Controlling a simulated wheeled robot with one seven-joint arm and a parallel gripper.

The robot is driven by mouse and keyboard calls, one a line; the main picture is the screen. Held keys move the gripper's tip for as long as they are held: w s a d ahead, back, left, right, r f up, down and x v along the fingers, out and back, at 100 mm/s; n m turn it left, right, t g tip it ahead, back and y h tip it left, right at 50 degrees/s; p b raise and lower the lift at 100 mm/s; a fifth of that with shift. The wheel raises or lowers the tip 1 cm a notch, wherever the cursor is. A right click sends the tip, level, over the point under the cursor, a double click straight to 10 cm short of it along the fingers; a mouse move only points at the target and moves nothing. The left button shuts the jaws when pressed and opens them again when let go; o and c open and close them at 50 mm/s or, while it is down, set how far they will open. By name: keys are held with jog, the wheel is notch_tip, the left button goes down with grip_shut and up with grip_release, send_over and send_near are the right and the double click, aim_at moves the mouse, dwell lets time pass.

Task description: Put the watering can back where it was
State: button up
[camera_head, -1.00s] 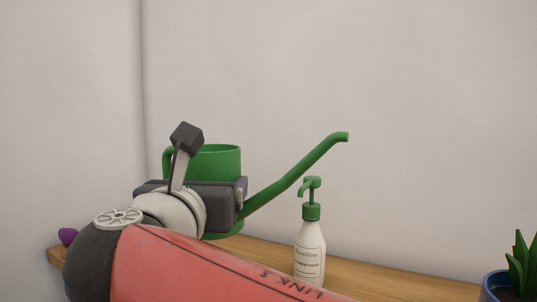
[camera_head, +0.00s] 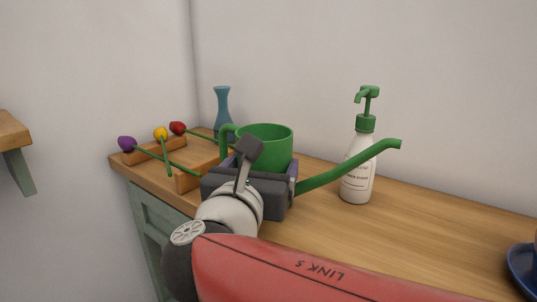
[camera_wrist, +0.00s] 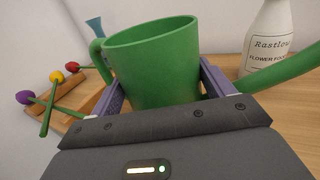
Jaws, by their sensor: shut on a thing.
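The green watering can (camera_head: 268,140) is upright, with its handle at the left and its long spout reaching up to the right. My gripper (camera_wrist: 157,88) is shut on its body, one finger on each side, in the wrist view (camera_wrist: 155,60). In the head view my gripper (camera_head: 262,180) covers the can's lower part. The can is over the wooden counter (camera_head: 440,230); its base is hidden, so I cannot tell whether it touches the wood.
A white pump bottle (camera_head: 358,170) stands behind the spout. A blue vase (camera_head: 222,108) is at the back left. Wooden blocks (camera_head: 160,150) with purple, yellow and red flowers lie at the left. A blue pot (camera_head: 522,268) is at the right edge. Counter between bottle and pot is clear.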

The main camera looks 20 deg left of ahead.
jog(key=shift+f, duration=0.1)
jog(key=o, duration=1.6)
jog(key=shift+o, duration=0.2)
jog(key=shift+s, duration=0.15)
jog(key=s+d, duration=0.1)
jog(key=s, duration=1)
jog(key=shift+s+d+b, duration=0.2)
jog(key=shift+s+b, duration=0.15)
jog(key=shift+b, duration=0.05)
